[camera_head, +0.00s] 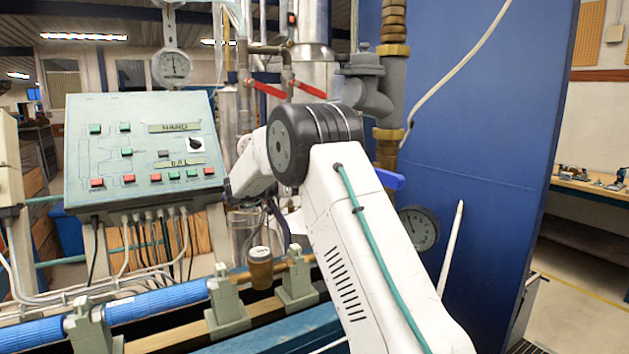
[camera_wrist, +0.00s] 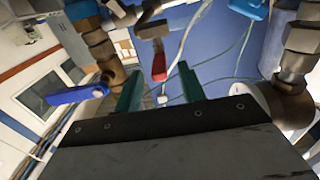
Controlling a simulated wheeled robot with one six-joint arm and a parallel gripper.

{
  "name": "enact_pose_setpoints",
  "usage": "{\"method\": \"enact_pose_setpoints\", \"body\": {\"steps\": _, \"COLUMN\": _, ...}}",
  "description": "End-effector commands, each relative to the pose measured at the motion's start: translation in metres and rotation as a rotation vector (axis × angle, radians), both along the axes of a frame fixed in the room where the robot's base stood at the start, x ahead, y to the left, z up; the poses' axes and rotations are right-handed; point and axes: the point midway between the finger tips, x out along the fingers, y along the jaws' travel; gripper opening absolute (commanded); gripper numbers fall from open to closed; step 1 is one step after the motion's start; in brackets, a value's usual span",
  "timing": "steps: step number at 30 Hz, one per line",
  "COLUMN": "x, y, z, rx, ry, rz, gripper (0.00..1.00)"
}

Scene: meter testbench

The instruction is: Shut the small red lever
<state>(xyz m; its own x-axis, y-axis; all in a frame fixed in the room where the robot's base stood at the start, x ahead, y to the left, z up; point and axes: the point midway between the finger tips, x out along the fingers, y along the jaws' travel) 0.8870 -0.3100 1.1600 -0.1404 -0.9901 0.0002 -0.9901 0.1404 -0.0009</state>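In the wrist view a small red lever (camera_wrist: 158,62) hangs from a brass valve (camera_wrist: 152,28), its tip pointing down the picture. My gripper (camera_wrist: 160,79) has its two green fingers apart, with nothing held. The red lever shows in the gap between the fingertips, seemingly just beyond them; I cannot tell the exact distance or any contact. In the head view a left red lever (camera_head: 268,90) and a right red lever (camera_head: 310,88) slant on the pipes behind my arm. I cannot tell which one the wrist view shows. My fingers are not clearly visible there.
A blue lever (camera_wrist: 78,94) sits left of the fingers, and a brass fitting (camera_wrist: 298,60) stands close on the right. A control panel (camera_head: 140,148) is left of my arm. A blue wall (camera_head: 490,130) and a gauge (camera_head: 419,228) are on the right.

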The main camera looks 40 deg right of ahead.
Motion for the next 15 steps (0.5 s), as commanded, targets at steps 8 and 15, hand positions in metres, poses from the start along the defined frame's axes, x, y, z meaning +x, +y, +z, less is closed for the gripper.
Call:
{"method": "enact_pose_setpoints", "body": {"steps": 8, "x": 0.006, "y": 0.041, "z": 0.0, "rx": -0.001, "ry": 0.0, "rz": 0.0, "gripper": 0.4}}
{"method": "enact_pose_setpoints", "body": {"steps": 15, "x": 0.007, "y": 0.046, "z": 0.0, "rx": 0.0, "ry": 0.0, "rz": -0.001, "gripper": 0.4}}
